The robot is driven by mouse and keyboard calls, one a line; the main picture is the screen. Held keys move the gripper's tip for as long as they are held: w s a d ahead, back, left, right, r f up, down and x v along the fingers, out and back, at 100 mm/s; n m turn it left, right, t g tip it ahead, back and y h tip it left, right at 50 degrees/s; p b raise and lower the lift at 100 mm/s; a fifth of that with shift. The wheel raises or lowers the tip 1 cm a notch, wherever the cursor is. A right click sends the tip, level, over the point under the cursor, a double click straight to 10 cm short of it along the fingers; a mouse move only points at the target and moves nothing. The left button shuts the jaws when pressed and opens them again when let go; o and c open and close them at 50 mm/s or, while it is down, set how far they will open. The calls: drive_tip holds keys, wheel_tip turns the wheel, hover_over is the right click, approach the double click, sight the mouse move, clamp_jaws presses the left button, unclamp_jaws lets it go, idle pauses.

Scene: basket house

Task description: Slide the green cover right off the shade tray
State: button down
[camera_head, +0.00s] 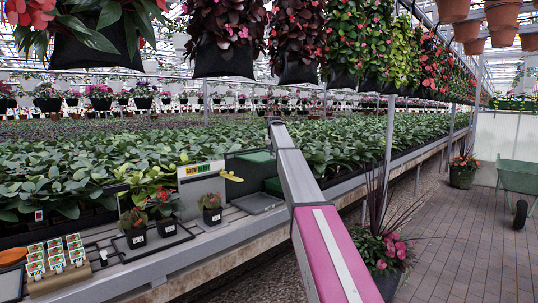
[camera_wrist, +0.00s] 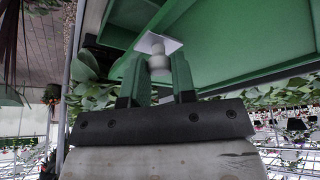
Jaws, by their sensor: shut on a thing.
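The green cover (camera_wrist: 225,35) fills the upper right of the wrist view as a flat green panel with a raised edge. A pale knob (camera_wrist: 158,62) on a white square plate stands out from it. My gripper (camera_wrist: 157,75) has its two fingers on either side of this knob and is shut on it. In the head view, a green panel (camera_head: 261,157) shows on the bench beside my arm, next to a dark upright panel (camera_head: 236,168). My arm hides part of them and the gripper there. I cannot clearly tell the shade tray from the cover.
Potted plants (camera_head: 165,207) stand on the bench left of the green panel, near a sign (camera_head: 201,170) and a small yellow piece (camera_head: 231,177). A grey flat plate (camera_head: 257,203) lies in front. Hanging baskets (camera_head: 222,50) are above. The paved aisle (camera_head: 460,230) is at right.

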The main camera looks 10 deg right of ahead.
drive_tip(key=w+d, duration=1.1)
drive_tip(key=d, duration=0.4)
drive_tip(key=shift+w+d, duration=0.2)
drive_tip(key=shift+d, duration=0.15)
drive_tip(key=c, duration=1)
unclamp_jaws()
drive_tip(key=shift+o, duration=0.2)
drive_tip(key=v, duration=1)
drive_tip(key=shift+s+r, duration=0.25)
drive_tip(key=shift+r, duration=0.1)
